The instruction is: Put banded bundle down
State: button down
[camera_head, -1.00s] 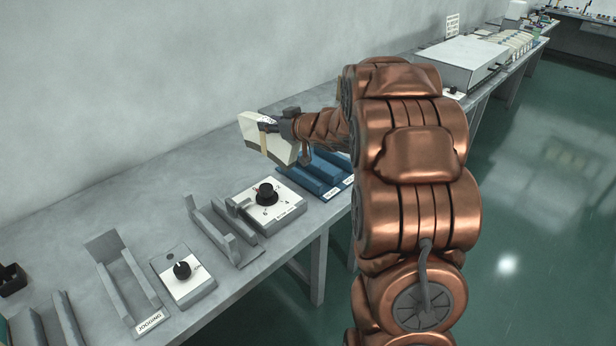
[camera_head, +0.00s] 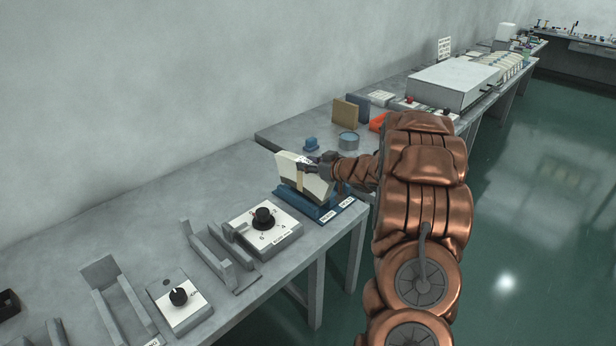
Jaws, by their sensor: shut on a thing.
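The banded bundle (camera_head: 288,172) is a pale block of stacked sheets with a tan band around it. My gripper (camera_head: 307,168) is shut on its upper right part. The bundle stands nearly upright at the blue two-slot holder (camera_head: 318,211), over its left, rear part. The bundle's lower edge meets the holder in the picture; I cannot tell whether it rests in the slot or hangs just above it. My gripper hides part of the bundle's right side.
A white dial box (camera_head: 282,232) and a grey cradle (camera_head: 205,247) stand left of the holder. Behind it are a small blue block (camera_head: 311,144), a round tin (camera_head: 348,140) and a tan upright board (camera_head: 345,114). An orange item (camera_head: 377,122) lies near my arm.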

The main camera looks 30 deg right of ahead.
aim_at(308, 175)
jog(key=shift+f, duration=2)
jog(key=c, duration=0.7)
grip_release()
